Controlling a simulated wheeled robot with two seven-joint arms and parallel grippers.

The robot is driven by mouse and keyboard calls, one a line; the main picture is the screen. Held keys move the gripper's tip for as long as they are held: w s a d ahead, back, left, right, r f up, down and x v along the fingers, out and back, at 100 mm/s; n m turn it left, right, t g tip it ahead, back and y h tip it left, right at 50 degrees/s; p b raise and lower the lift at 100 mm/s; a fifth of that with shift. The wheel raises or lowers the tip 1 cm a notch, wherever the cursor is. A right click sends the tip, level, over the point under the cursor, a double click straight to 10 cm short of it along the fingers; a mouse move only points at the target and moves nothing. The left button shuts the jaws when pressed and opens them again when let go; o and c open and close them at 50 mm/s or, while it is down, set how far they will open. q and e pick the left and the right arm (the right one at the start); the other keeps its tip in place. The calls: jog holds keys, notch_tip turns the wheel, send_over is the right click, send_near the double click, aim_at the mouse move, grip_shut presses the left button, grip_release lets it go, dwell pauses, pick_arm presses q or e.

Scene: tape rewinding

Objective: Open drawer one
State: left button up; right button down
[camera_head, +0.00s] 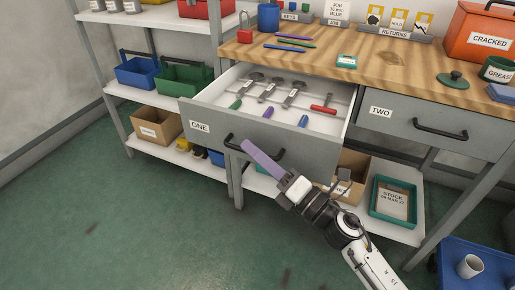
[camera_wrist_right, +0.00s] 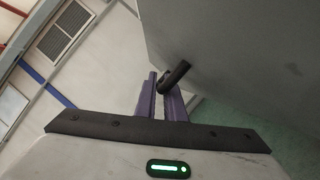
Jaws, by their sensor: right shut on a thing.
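Drawer one (camera_head: 304,158), a grey-fronted drawer labelled ONE, is pulled out from the workbench. Inside its white tray lie several tools with green, purple, blue and red handles. Its black bar handle (camera_head: 233,143) runs across the front, partly covered by my gripper. My right gripper (camera_head: 247,147), with purple fingers, is at the handle. In the right wrist view its fingers (camera_wrist_right: 160,98) are shut on the black handle (camera_wrist_right: 176,76), with the grey drawer front (camera_wrist_right: 240,60) beside them. My left gripper is not in view.
Drawer two (camera_head: 450,118) is shut at the right. Shelves with bins (camera_head: 186,78) stand left and below. Green floor at front left is clear.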

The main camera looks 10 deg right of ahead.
jog(key=c, duration=2.1)
grip_release()
jog(key=shift+s+d, duration=0.1)
pick_arm(q)
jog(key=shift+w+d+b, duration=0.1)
jog(key=shift+b, duration=0.35)
pick_arm(e)
jog(key=v, duration=1)
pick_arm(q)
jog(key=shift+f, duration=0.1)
